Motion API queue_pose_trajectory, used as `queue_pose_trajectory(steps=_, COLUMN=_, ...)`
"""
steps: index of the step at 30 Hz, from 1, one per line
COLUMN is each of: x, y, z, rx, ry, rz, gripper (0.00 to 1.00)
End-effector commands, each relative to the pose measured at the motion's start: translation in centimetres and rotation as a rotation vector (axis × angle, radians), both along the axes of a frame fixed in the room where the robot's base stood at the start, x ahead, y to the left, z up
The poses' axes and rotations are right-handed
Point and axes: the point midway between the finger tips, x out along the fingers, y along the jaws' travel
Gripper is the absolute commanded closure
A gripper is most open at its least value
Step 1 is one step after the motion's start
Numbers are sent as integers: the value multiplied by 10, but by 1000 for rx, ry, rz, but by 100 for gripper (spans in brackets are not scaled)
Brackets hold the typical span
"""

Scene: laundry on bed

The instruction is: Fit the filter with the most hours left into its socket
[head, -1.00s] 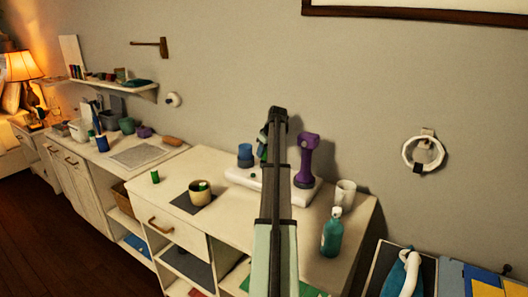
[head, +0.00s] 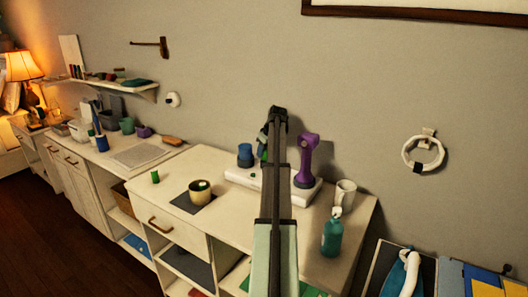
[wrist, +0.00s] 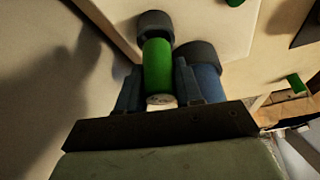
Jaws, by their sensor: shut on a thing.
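My gripper (wrist: 158,68) is shut on a green cylindrical filter (wrist: 157,82), with one finger on each side of it. A dark ring (wrist: 155,22) sits at the filter's far end; I cannot tell whether the filter is seated in it. In the head view my gripper (head: 278,118) is above the back of a white base (head: 240,177), and my arm hides part of what lies behind. Another green cylinder (head: 155,176) stands on the table. A tan cup (head: 200,192) on a dark mat holds something pale and green. No hour markings are readable.
A blue cylinder (head: 245,155) and a purple upright device (head: 306,160) stand on the white base. A teal bottle (head: 332,233) and a white mug (head: 345,193) are at the right.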

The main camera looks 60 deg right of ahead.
Motion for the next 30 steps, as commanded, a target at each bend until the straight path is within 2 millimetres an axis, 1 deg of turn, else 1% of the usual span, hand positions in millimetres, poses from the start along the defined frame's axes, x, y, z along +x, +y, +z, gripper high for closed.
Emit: queue_pose_trajectory(steps=30, x=0, y=0, z=-19, rx=0, ry=0, rz=0, gripper=99)
